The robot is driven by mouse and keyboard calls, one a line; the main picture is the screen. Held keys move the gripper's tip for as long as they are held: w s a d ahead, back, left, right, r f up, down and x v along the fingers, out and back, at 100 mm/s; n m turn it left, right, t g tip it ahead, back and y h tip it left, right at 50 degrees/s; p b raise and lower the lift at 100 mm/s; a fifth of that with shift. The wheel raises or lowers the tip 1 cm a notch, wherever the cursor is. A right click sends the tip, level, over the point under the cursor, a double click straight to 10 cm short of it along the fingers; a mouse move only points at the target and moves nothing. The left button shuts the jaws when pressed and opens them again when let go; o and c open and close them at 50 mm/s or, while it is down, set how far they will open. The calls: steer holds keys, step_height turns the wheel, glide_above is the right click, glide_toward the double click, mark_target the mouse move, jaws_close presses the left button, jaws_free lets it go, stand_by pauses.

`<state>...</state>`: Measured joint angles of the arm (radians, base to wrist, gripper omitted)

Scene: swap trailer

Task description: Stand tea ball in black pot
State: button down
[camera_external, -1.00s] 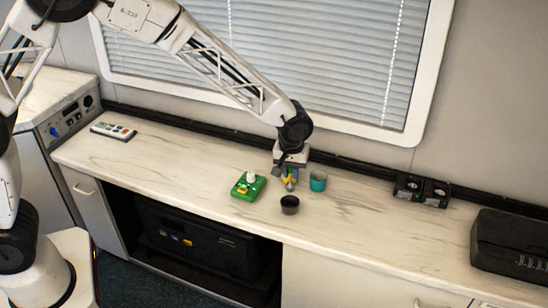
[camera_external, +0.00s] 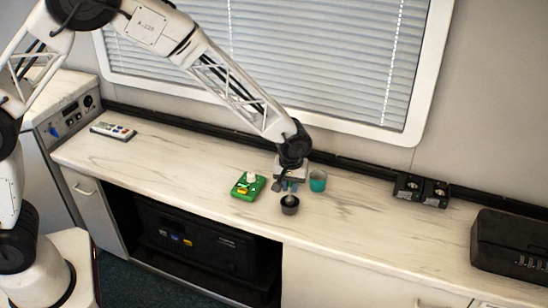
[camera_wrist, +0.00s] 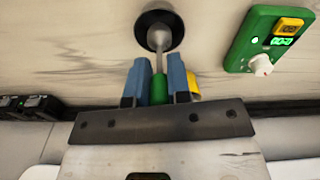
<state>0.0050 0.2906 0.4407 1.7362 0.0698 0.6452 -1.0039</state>
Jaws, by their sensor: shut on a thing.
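The black pot (camera_external: 290,207) stands on the counter, and it also shows in the wrist view (camera_wrist: 178,22). The tea ball (camera_wrist: 157,40) has a grey ball end and a green handle. My gripper (camera_wrist: 159,84) is shut on the green handle between its blue fingers. The ball end lies over the pot's mouth in both views. I cannot tell whether it touches the bottom or how deep it sits. In the external view my gripper (camera_external: 291,185) is just behind the pot, and its fingers are partly hidden.
A teal cup (camera_external: 318,181) stands right of my gripper. A green device (camera_external: 248,187) with a white knob and yellow part lies to the left. A remote (camera_external: 113,131), black boxes (camera_external: 421,190) and a black case (camera_external: 512,245) are farther off. The front counter is clear.

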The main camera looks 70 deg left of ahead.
steer(key=shift+f, duration=0.6)
steer(key=c, duration=1)
jaws_free()
steer(key=shift+s+d+r, duration=0.1)
steer(key=shift+r, duration=3.8)
